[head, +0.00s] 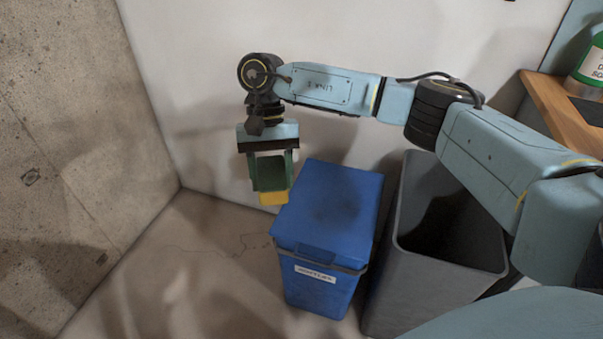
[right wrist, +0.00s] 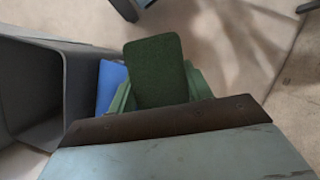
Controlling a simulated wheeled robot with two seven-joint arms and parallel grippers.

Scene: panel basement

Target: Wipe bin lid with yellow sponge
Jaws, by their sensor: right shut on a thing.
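The blue bin (head: 318,285) stands on the floor with its blue lid (head: 345,180) closed. A dark smudge (head: 335,207) shows on the lid. My right gripper (head: 271,183) points down beside the lid's left edge and is shut on the yellow sponge (head: 273,198). The sponge's yellow part shows below the fingers. Its dark green face fills the middle of the right wrist view (right wrist: 157,70), and it hides part of the blue bin (right wrist: 112,82). I cannot tell whether the sponge touches the lid's edge. My left gripper is not in view.
An open grey bin (head: 390,300) stands close to the right of the blue bin. A wooden shelf (head: 560,105) with a green and white container (head: 592,65) is at the upper right. Walls stand behind and left. The floor left of the blue bin is clear.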

